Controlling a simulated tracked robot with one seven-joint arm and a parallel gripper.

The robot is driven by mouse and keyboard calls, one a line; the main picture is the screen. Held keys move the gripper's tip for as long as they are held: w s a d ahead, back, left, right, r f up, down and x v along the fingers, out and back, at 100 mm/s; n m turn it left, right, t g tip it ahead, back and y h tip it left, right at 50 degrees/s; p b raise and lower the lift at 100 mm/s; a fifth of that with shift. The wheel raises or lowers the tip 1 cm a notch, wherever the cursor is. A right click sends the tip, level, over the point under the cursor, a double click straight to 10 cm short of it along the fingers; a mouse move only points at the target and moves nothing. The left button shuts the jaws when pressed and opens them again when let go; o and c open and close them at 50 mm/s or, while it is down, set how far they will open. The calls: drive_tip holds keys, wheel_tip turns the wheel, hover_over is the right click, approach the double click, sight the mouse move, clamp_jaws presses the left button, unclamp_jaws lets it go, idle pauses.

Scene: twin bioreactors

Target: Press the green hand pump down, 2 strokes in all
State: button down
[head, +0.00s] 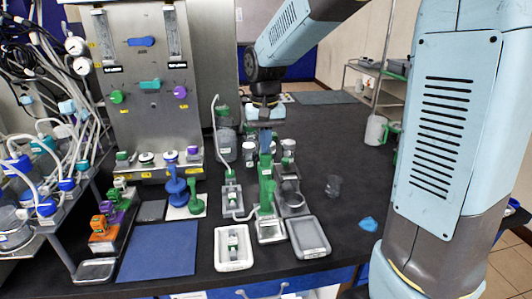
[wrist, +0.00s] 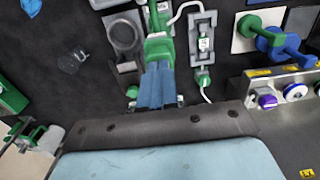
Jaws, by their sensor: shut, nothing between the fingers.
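The green hand pump (head: 267,190) stands upright at the middle of the bench, just behind a small white-rimmed tray. In the wrist view its green top (wrist: 158,46) shows just beyond my fingertips. My gripper (head: 265,151) points straight down over the pump, its blue fingers closed together with nothing between them. The fingertips (wrist: 157,68) are at or very near the pump's top; I cannot tell if they touch it. The fingers hide part of the pump in the wrist view.
A green-and-white clamp unit (head: 232,197) with a white hose stands close left of the pump. A blue fitting (head: 176,190) and a green one (head: 196,197) stand farther left. A grey tray (head: 309,238) lies front right. The dark bench right of a clear cup (head: 333,186) is mostly free.

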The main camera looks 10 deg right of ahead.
drive_tip(key=shift+f, duration=1.05)
drive_tip(key=shift+r, duration=1.75)
drive_tip(key=shift+f, duration=0.1)
drive_tip(key=shift+f, duration=1.65)
drive_tip(key=shift+r, duration=1.75)
